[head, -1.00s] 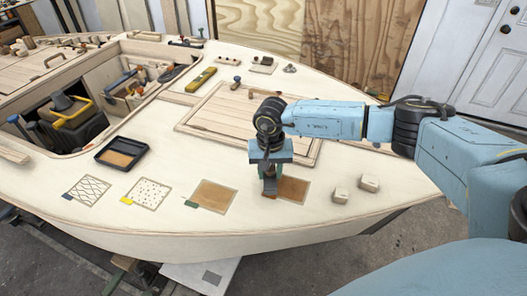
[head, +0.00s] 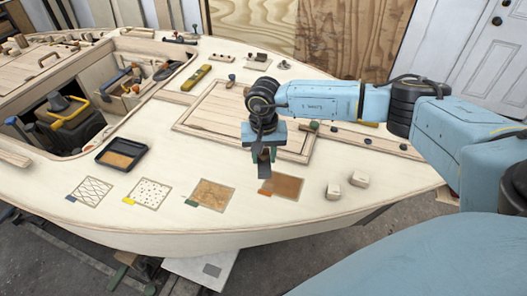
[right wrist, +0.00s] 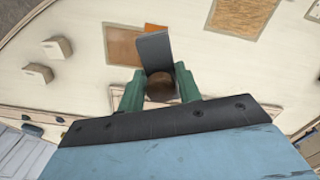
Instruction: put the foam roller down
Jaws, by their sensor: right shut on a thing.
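A brown square with an orange tab (head: 283,186) lies just right of and below the roller. A black tray (head: 109,159) with a brown inside lies to the left on the deck. My left gripper is out of view.
Two small pale blocks (head: 345,185) stand right of the squares. A mottled tan square with a green tab (head: 213,193) and two patterned squares lie to the left. A hatch (head: 222,117) lies behind. An open well with toolboxes (head: 75,122) is at the left.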

